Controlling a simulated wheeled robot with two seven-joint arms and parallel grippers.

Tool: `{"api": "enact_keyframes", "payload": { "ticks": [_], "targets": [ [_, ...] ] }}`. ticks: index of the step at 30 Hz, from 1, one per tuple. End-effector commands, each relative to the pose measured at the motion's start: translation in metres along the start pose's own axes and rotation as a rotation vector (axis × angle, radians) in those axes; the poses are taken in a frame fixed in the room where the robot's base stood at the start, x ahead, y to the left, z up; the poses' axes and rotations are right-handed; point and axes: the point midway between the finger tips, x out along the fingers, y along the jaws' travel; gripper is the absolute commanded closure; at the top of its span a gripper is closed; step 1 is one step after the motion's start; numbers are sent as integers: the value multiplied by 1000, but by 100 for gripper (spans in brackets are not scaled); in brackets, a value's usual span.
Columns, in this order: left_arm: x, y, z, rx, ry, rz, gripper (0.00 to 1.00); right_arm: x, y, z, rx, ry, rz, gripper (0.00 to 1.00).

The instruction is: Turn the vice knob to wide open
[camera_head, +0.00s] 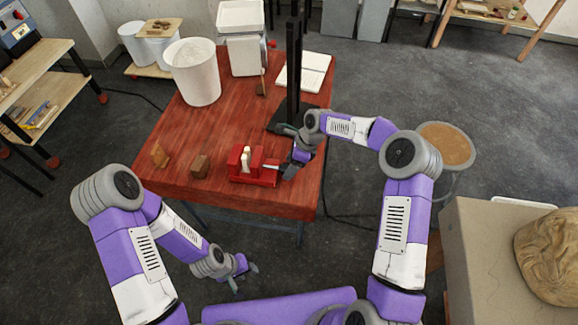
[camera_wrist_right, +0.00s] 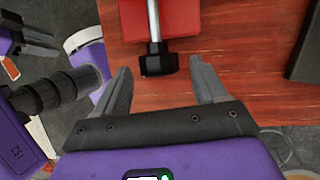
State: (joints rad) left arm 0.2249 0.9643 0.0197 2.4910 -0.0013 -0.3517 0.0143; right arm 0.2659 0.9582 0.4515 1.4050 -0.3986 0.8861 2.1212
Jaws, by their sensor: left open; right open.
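The red vice (camera_head: 254,168) sits near the front edge of the reddish wooden table, with a pale upright piece (camera_head: 246,158) between its jaws. In the right wrist view its red body (camera_wrist_right: 185,18) is at the top, with a metal screw ending in a black knob (camera_wrist_right: 158,65). My right gripper (camera_wrist_right: 162,82) is open, its fingers on either side of the knob's near end and apart from it. In the head view my right gripper (camera_head: 287,170) is at the vice's right side and hides the knob there. My left gripper (camera_head: 240,280) is open and empty, low in front of the table.
Two wooden blocks (camera_head: 200,166) (camera_head: 159,155) lie left of the vice on the table (camera_head: 225,120). A black post stand (camera_head: 293,80) rises behind my right gripper.

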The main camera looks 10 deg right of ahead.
Motion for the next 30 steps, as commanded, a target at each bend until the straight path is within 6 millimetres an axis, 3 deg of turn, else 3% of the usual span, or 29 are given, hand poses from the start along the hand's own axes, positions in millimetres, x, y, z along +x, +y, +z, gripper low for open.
{"api": "enact_keyframes", "payload": {
  "ticks": [3,12,23,30],
  "targets": [
    [1,0,0,0,1,0,57,10,0,0,-1,-2,0,29],
    [1,0,0,0,0,0,57,12,0,0,-1,-1,-2,29],
    [1,0,0,0,0,0,57,12,0,0,-1,-1,-1,82],
    [4,-1,0,0,0,0,57,12,0,0,-9,2,-20,84]
  ]
}}
